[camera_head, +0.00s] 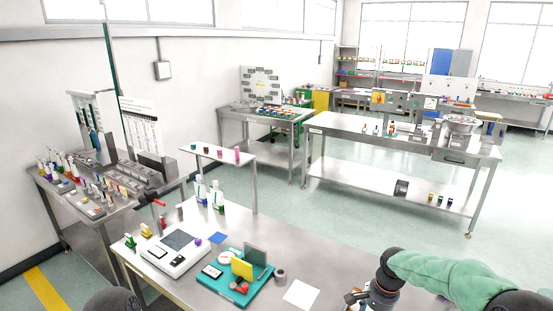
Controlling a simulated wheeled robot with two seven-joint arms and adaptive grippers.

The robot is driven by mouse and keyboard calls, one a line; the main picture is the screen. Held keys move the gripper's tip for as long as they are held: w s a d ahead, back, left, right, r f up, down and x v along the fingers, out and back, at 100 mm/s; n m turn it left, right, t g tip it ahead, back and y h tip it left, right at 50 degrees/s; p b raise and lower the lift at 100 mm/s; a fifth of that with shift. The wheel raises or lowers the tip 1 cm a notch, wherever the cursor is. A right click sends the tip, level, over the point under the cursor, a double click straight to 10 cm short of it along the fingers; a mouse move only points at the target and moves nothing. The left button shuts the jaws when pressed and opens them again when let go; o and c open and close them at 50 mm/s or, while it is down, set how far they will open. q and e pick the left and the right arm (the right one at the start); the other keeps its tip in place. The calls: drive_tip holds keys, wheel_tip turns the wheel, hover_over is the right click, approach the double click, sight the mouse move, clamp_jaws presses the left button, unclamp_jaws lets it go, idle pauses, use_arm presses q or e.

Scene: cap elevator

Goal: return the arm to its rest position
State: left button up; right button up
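My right arm (445,272), in a green sleeve, comes in from the lower right over the near table (325,262). Its dark wrist points down. My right gripper (358,299) is at the bottom edge, small and partly cut off, so I cannot tell whether it is open or shut or holds anything. A dark rounded part at the bottom left looks like my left arm. My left gripper is not in view.
A white sheet (301,294), a small grey cylinder (281,275), a teal tray (213,283) and a white device (166,257) lie left of my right gripper. A long steel table (345,128) stands farther back.

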drive_tip(key=s+a+f+n, duration=0.1)
drive_tip(key=s+a+f, duration=0.1)
drive_tip(key=f, duration=0.3)
drive_tip(key=s+a+f+n+y, duration=0.1)
drive_tip(key=s+a+f+n, duration=0.1)
drive_tip(key=a+f, duration=0.3)
drive_tip(key=s+a+f+n+y, duration=0.1)
drive_tip(key=s+a+f, duration=0.3)
drive_tip(key=f, duration=0.3)
drive_tip(key=shift+s+a+f, duration=0.1)
drive_tip(key=s+a+f+n, duration=0.2)
drive_tip(key=s+a+f, duration=0.15)
drive_tip(key=s, duration=0.45)
drive_tip(key=s+a+f+n, duration=0.25)
drive_tip(key=s+f, duration=0.25)
drive_tip(key=s, duration=0.3)
wheel_tip(320, 180, down, 7)
drive_tip(key=b, duration=0.7)
drive_tip(key=shift+a+f+y, duration=0.15)
drive_tip(key=shift+a+y, duration=0.2)
drive_tip(key=shift+y, duration=0.05)
drive_tip(key=shift+s+m, duration=0.15)
drive_tip(key=shift+m, duration=0.1)
